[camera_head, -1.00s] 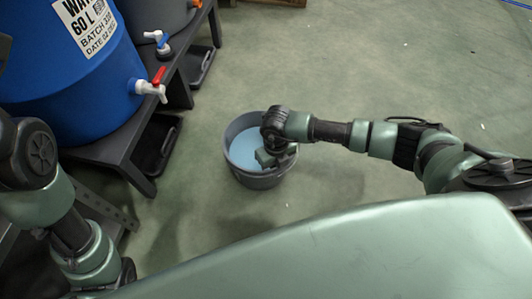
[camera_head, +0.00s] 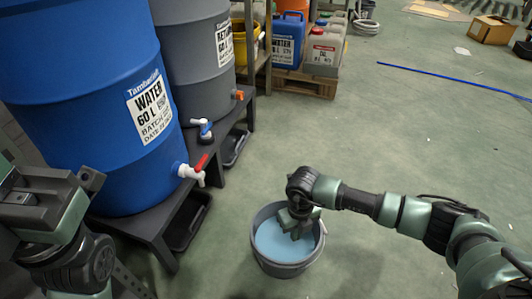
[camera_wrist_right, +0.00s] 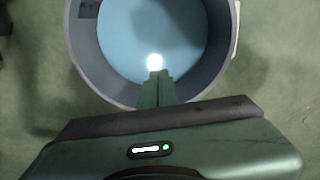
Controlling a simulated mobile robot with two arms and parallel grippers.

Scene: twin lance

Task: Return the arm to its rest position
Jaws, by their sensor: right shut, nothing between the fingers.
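My right arm reaches in from the right in the head view. Its gripper (camera_head: 297,228) points down over the grey bucket (camera_head: 287,268), which holds light blue liquid (camera_head: 272,240). In the right wrist view the two fingers (camera_wrist_right: 157,82) are together with nothing between them, over the near side of the bucket (camera_wrist_right: 88,72). How far the tips sit below the rim is hard to tell. My left arm is folded at the left edge of the head view. Its gripper (camera_head: 88,180) is partly in view, and its jaws are unclear.
A blue water barrel (camera_head: 95,90) with a red-handled tap (camera_head: 192,171) and a grey barrel (camera_head: 205,75) stand on a dark bench (camera_head: 160,222). Canisters on a pallet (camera_head: 305,82) are at the back. The floor to the right is mostly clear, with a blue line (camera_head: 440,80).

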